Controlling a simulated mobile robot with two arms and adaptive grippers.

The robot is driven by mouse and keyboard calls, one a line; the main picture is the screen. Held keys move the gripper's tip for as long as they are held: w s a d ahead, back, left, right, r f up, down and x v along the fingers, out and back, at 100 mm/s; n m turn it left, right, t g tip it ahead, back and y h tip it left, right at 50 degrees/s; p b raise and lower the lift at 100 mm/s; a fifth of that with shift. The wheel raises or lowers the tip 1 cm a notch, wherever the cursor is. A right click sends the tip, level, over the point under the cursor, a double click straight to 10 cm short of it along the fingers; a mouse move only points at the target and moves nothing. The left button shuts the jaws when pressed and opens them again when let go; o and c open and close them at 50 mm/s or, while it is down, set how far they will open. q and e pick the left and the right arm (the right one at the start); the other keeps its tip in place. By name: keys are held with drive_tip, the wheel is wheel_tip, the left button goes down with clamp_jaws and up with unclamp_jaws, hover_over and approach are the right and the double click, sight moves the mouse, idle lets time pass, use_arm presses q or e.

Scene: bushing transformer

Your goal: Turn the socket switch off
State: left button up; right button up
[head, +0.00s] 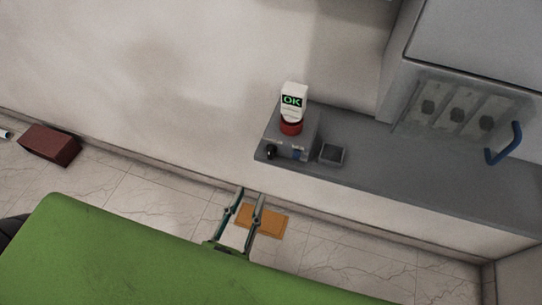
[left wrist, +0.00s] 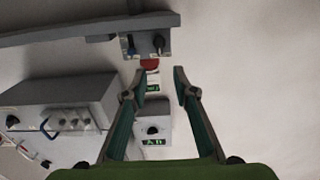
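A grey socket box (head: 289,140) stands on a grey ledge in the head view, with a black knob (head: 271,152) on its front that looks like the switch. A red plug-like base (head: 290,127) and a white unit (head: 292,103) reading "OK" in green sit on top. In the left wrist view the box (left wrist: 146,35) shows at the top with its dark knob (left wrist: 158,42). My left gripper (head: 250,193) is open and empty, apart from the box, below and left of it in the head view. The switch's exact setting is too small to tell. My right gripper is not in view.
A small dark square box (head: 333,154) stands right of the socket box. A grey cabinet (head: 468,107) with a clear cover and blue handle (head: 504,145) stands at the right. An orange-brown plate (head: 268,221) and a dark red box (head: 50,144) are on the floor.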

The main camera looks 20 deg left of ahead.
sight(269, 153)
use_arm(q)
drive_tip(key=w+p, duration=0.1)
drive_tip(key=w, duration=0.8)
drive_tip(key=w+p, duration=0.1)
drive_tip(key=w, duration=0.3)
drive_tip(key=shift+w+d+p, duration=0.2)
drive_tip(key=shift+d+p, duration=0.05)
drive_tip(key=shift+p, duration=0.1)
clamp_jaws()
